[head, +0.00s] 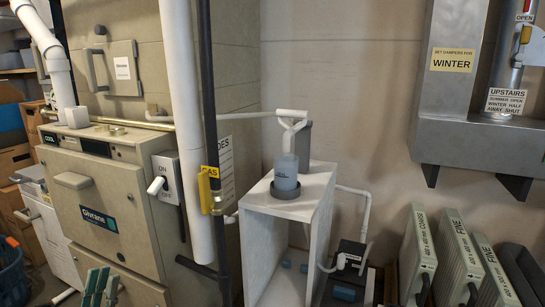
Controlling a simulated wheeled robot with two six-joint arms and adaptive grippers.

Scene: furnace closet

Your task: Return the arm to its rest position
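My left gripper (100,286) seems to be the teal and pale fingers at the bottom left edge of the head view, in front of the lower part of the beige furnace (125,215). Only its upper part shows, and the frame's bottom edge cuts it off. I see nothing held in it, but its opening is too small and cropped to judge. It looks apart from the furnace front. My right gripper and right arm are not in view.
A white stand (318,190) carries a blue cup (287,172) under a forked white pipe. A white vertical pipe (185,120) and a black gas pipe (212,110) stand left of it. Several filters (455,250) lean at the right. A blue basket (12,272) is at far left.

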